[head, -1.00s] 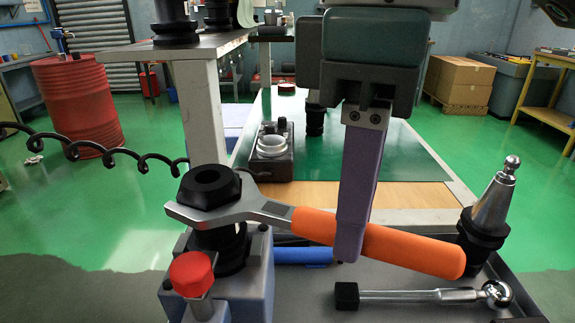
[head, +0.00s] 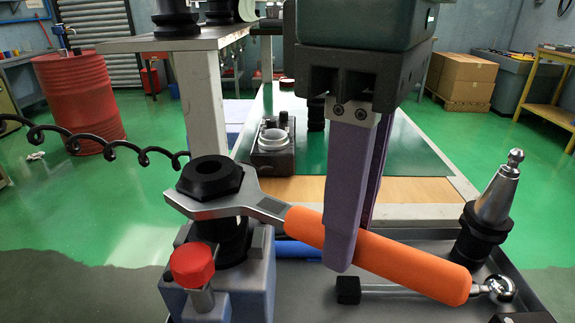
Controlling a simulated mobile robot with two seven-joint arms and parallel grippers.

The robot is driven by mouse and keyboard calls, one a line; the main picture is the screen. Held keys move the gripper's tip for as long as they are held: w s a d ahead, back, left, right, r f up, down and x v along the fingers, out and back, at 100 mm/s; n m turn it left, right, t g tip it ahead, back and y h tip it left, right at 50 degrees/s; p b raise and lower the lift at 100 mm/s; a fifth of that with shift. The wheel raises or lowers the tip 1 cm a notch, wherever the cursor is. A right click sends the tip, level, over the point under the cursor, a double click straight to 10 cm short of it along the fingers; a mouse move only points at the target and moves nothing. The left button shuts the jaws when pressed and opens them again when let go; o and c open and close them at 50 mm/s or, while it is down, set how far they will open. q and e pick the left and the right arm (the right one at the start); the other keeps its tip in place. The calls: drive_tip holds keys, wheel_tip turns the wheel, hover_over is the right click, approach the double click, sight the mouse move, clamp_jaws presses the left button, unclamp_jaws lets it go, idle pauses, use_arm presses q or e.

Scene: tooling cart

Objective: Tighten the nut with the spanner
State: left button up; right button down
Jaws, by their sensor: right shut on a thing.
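The black hex nut (head: 210,174) sits on top of a dark threaded holder in the blue-grey fixture (head: 258,270). The spanner (head: 380,258) has a grey steel head and an orange handle. Its head lies at the nut, around its lower part; the exact fit of the jaw is hidden by the nut. The handle slants to the right and toward me. My right gripper (head: 354,245) comes down from above and is shut on the orange handle, one purple finger in front and the other mostly hidden behind. My left gripper is not in view.
A red knob (head: 192,264) stands at the fixture's front left. To the right, a tapered tool holder (head: 490,200) stands upright in the grey tray. A ratchet wrench (head: 492,289) lies below the spanner handle. A white post (head: 196,115) rises behind the nut.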

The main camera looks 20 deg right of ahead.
idle(0.3)
drive_tip(key=shift+s+a+m, duration=0.35)
drive_tip(key=shift+a+m, duration=0.05)
drive_tip(key=shift+s+a+m, duration=0.1)
drive_tip(key=shift+a+m, duration=0.05)
drive_tip(key=shift+m, duration=0.15)
drive_tip(key=shift+s+a+m+b, duration=0.35)
drive_tip(key=shift+a+m+b, duration=0.05)
drive_tip(key=shift+a+m, duration=0.15)
idle(0.5)
